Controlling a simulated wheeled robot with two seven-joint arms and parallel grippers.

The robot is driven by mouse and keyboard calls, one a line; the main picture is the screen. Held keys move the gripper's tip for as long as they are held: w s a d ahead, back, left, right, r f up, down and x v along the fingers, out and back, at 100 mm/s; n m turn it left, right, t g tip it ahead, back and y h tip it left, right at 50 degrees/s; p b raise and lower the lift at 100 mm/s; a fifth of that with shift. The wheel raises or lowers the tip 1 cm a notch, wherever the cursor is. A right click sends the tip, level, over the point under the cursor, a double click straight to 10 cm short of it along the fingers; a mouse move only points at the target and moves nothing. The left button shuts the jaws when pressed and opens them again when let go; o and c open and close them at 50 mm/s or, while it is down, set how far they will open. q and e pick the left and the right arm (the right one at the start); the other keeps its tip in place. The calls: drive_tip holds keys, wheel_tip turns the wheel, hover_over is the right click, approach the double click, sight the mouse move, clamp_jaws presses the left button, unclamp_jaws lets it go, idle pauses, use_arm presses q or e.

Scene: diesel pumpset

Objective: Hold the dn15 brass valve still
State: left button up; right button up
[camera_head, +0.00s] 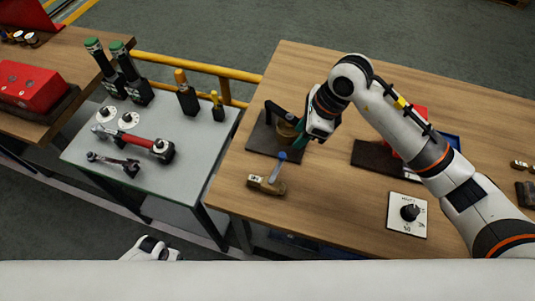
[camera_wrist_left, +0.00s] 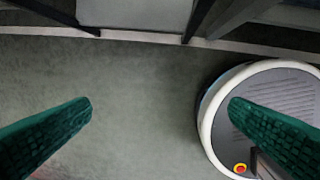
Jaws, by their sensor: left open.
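A brass valve (camera_head: 270,185) with a blue handle and a small pale tag lies on the wooden table near its left front edge. I take it for the dn15 valve, but its label is too small to read. My right gripper (camera_head: 299,142) is just behind it, green fingers pointing down beside a round brass-coloured piece (camera_head: 286,132) at a dark stand. Whether those fingers touch or hold anything is hidden. My left gripper (camera_wrist_left: 160,104) is open and empty over the grey floor, its green fingers wide apart, far from the valve.
The dark stand's base plate (camera_head: 262,145) sits behind the valve. A square plate with a black knob (camera_head: 409,213) lies to the right. A grey cart (camera_head: 205,150) with several tools stands left, across a gap. A yellow rail (camera_head: 190,64) runs behind it.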

use_arm(q)
drive_tip(key=w+a+r+g+y, duration=0.1)
drive_tip(key=w+a+r, duration=0.1)
drive_tip(key=r, duration=0.6)
drive_tip(key=w+a+r+g, duration=0.1)
drive_tip(key=w+r+g, duration=0.1)
drive_tip(key=r, duration=0.5)
drive_tip(key=w+d+r+t, duration=0.1)
drive_tip(key=w+d+r, duration=0.2)
drive_tip(key=w, duration=0.1)
drive_tip(key=w+d+r+n, duration=0.1)
drive_tip(key=w+d+r, duration=0.3)
drive_tip(key=w, duration=0.1)
drive_tip(key=w+d+r+n+t, duration=0.1)
drive_tip(key=w+d+r, duration=0.3)
drive_tip(key=shift+w+d+r+t+h, duration=0.1)
drive_tip(key=shift+w+r+t+h, duration=0.1)
drive_tip(key=shift+w+t+h, duration=0.1)
drive_tip(key=w+d+r+n+t+h, duration=0.1)
drive_tip(key=w+d+r+n+t, duration=0.1)
drive_tip(key=w+d+r, duration=0.7)
wheel_tip(320, 180, up, 4)
drive_tip(key=m+g, duration=0.2)
drive_tip(key=m, duration=0.3)
hover_over(266, 181)
wheel_tip(266, 181, down, 11)
drive_tip(key=shift+s+r, duration=0.1)
drive_tip(key=shift+r, duration=0.05)
drive_tip(key=shift+c, duration=0.6)
